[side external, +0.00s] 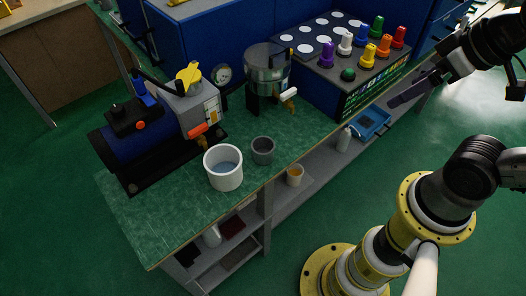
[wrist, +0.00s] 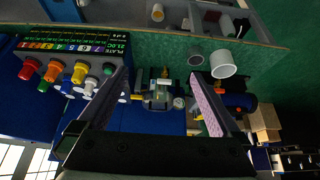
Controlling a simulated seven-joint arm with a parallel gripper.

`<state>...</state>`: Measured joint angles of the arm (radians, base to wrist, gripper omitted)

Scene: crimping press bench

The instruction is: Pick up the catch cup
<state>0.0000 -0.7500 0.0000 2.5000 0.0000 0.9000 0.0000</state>
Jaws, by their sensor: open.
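Two cups stand upright on the green bench top, and I cannot tell by label which is the catch cup. The smaller grey cup (side external: 263,150) is right of the larger white cup (side external: 223,180), which has bluish liquid inside. In the wrist view, the grey cup (wrist: 195,59) and white cup (wrist: 222,71) lie beyond the fingertips, toward the upper right. My gripper (side external: 408,95) is raised at the right, well apart from both cups. Its two fingers are spread in the wrist view (wrist: 160,82), with nothing between them.
A steel pot with a tap (side external: 268,70) stands behind the cups. A blue machine with an orange-handled tap (side external: 155,125) is at left. A console with coloured knobs (side external: 345,65) is at right. A lower shelf holds a cup (side external: 294,176) and blue tray (side external: 371,124).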

